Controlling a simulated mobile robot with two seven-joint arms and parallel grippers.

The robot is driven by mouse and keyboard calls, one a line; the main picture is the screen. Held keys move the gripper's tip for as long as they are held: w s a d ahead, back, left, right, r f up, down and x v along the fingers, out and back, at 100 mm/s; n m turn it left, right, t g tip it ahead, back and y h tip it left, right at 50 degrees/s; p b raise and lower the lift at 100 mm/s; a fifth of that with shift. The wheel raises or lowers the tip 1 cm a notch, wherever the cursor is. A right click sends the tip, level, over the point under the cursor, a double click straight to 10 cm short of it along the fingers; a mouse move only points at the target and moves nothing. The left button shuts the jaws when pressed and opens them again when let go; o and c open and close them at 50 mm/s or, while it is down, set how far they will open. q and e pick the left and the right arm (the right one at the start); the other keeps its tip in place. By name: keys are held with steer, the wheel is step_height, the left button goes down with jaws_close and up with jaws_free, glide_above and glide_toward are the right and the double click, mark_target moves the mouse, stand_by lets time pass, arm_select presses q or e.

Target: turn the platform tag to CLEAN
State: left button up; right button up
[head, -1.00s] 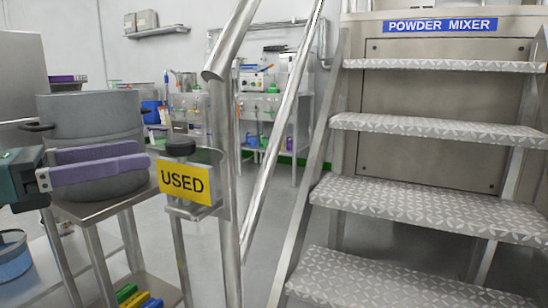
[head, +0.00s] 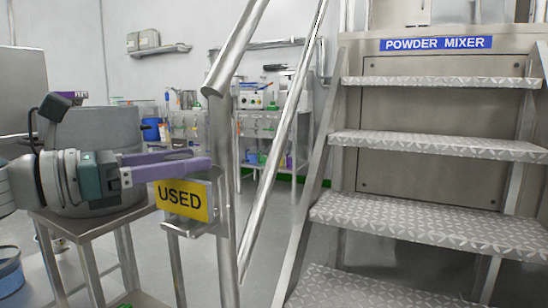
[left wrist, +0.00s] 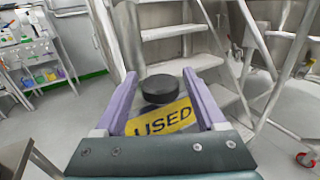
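The platform tag (head: 184,199) is a yellow plate reading USED, on a metal bracket at the stair rail in the head view. It also shows in the left wrist view (left wrist: 160,121), below a round black knob (left wrist: 160,88). My left gripper (head: 204,161) is open, its purple fingers just above the tag. In the left wrist view, the fingers (left wrist: 161,76) stand one on each side of the knob, with gaps visible. In the head view the fingers hide the knob. My right gripper is not in view.
A grey pot (head: 97,130) stands on a metal stand left of the tag. The slanted handrail (head: 237,46) rises close beside the gripper. Patterned steps (head: 430,205) lead up under the POWDER MIXER sign (head: 436,43) at the right. A stocked bench (head: 262,125) stands behind.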

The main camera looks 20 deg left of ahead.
arm_select(q)
jaws_close()
stand_by(0.3)
